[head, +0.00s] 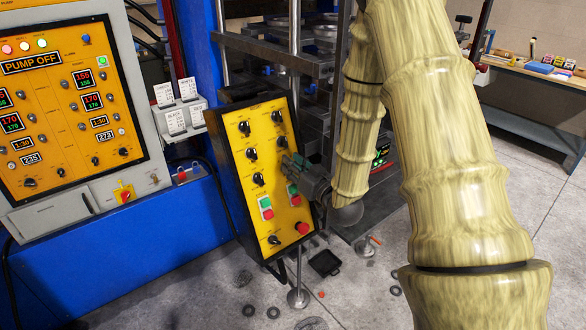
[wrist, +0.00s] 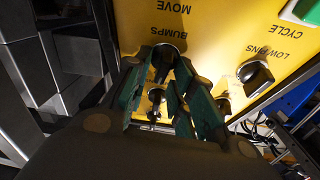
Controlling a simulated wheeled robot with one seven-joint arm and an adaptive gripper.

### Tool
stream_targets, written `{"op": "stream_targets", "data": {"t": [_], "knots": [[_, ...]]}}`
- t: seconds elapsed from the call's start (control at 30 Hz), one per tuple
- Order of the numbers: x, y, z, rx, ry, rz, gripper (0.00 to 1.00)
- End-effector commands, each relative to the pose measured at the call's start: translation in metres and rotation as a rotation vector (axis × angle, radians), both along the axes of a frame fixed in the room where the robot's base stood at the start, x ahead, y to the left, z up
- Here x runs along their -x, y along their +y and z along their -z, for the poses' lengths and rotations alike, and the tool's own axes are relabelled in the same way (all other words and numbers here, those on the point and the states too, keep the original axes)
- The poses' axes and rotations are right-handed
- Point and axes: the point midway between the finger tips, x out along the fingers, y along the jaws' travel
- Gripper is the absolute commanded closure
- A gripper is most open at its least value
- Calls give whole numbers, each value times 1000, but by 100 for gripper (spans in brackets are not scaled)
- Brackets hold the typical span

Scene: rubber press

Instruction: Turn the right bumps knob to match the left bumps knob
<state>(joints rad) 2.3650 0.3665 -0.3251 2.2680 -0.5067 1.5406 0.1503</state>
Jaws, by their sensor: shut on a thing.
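The yellow control panel (head: 267,185) stands tilted in the middle of the head view, with black knobs in two columns. My gripper (head: 290,165) is at the third position down in the right column and covers that spot. In the wrist view, the panel is upside down. There my gripper (wrist: 165,66) has its green-padded fingers on either side of the dark right bumps knob (wrist: 167,52), by the BUMPS label. It is shut on this knob, whose pointer direction is mostly hidden. I cannot tell which left-column knob is the left bumps knob; its label is too small in the head view.
Close to my gripper are a LOW PINS knob (wrist: 256,77) and a green CYCLE button (wrist: 302,10). Below it are green and red buttons (head: 293,195) and a red round button (head: 302,228). The press frame (head: 335,90) stands behind the panel.

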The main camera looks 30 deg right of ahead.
Motion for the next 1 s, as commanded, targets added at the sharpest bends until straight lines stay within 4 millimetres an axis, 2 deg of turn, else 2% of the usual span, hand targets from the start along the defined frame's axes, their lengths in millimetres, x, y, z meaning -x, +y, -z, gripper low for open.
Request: {"op": "stream_targets", "data": {"t": [0.5,1.0], "knots": [[0,1,2,313,-26,-112,99],[0,2,0,397,-32,-144,99]]}}
